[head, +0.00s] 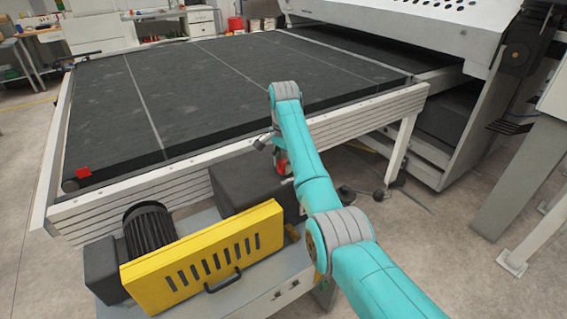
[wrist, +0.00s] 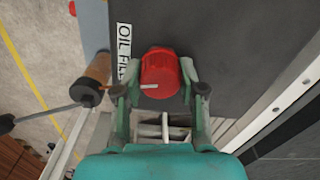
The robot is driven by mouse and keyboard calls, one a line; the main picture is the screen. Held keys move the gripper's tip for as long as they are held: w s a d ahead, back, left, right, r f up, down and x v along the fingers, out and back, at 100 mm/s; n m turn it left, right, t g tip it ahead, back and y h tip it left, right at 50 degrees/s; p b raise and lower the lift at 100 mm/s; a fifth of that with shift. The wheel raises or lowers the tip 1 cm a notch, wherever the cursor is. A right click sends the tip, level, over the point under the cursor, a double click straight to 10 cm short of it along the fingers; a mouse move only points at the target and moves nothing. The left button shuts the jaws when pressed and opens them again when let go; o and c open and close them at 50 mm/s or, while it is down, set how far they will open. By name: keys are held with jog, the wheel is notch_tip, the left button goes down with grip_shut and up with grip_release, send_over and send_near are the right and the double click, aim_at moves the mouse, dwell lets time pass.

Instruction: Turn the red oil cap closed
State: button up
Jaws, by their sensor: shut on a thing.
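The red oil cap (wrist: 160,75) shows in the wrist view, on a dark grey surface beside a white label with black letters (wrist: 124,48), partly cut off by my gripper. It has a pale pointer line across its face. My gripper (wrist: 160,88) has one finger on each side of the cap and is shut on it. In the head view a part of the red cap (head: 283,163) shows beside my turquoise arm. The arm hides most of my gripper (head: 275,148) there.
A yellow slotted guard with a handle (head: 205,258) and a black motor (head: 149,232) stand front left. A dark box (head: 245,187) lies near the cap. The black conveyor bed (head: 220,90) with its pale frame spans behind. Brown cylinder (wrist: 97,70) stands left of the cap.

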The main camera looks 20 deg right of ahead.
jog(key=shift+m, duration=1.1)
jog(key=o, duration=1.1)
jog(key=shift+o, duration=0.2)
